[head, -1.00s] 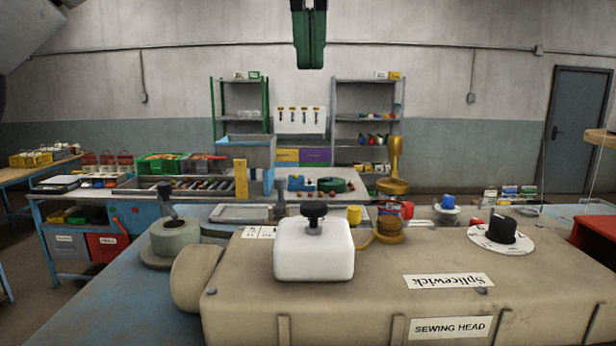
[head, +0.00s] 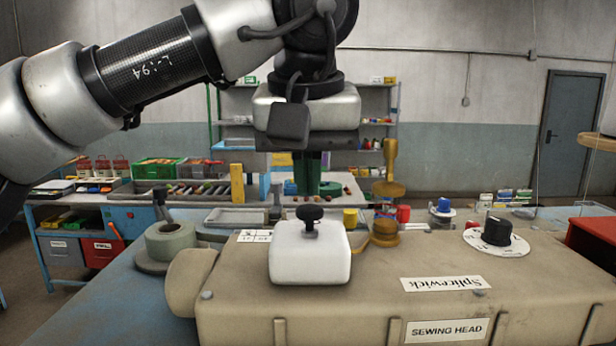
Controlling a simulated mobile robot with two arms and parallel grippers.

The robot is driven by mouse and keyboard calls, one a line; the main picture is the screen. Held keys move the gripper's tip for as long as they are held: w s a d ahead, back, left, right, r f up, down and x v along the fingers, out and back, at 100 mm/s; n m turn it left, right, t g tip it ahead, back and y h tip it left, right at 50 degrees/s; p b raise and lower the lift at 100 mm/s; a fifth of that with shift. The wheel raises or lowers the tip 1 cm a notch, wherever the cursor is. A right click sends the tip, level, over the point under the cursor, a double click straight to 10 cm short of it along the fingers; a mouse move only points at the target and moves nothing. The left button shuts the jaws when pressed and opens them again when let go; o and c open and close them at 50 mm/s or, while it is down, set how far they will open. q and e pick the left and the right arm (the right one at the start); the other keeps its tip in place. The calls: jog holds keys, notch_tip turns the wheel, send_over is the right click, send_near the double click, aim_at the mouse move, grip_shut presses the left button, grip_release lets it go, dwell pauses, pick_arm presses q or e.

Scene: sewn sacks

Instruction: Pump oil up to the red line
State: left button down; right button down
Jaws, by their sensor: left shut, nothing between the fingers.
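A white block-shaped oil tank (head: 310,262) stands on top of the beige sewing head (head: 400,303). A black pump knob (head: 310,214) on a short stem rises from the top of the tank. I cannot make out a red line or an oil level on the tank's visible faces. My left gripper (head: 306,190) points straight down with its green fingers shut and empty. Its tips show just above the knob in the picture, apart from it; the exact depth is hard to tell. My right gripper is not in view.
A brass post (head: 387,215) and a black dial (head: 497,231) on a white disc are right of the tank. A grey-green spool (head: 170,243) stands to the left. Behind is a workbench with trays (head: 240,217) and tools. The air around the knob is clear.

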aim_at(309, 209)
pick_arm(q)
jog(key=shift+s+f, duration=0.1)
jog(key=shift+f, duration=0.45)
jog(key=shift+f, duration=0.95)
jog(key=shift+r+b, duration=0.4)
jog(key=shift+r, duration=0.1)
jog(key=v, duration=1)
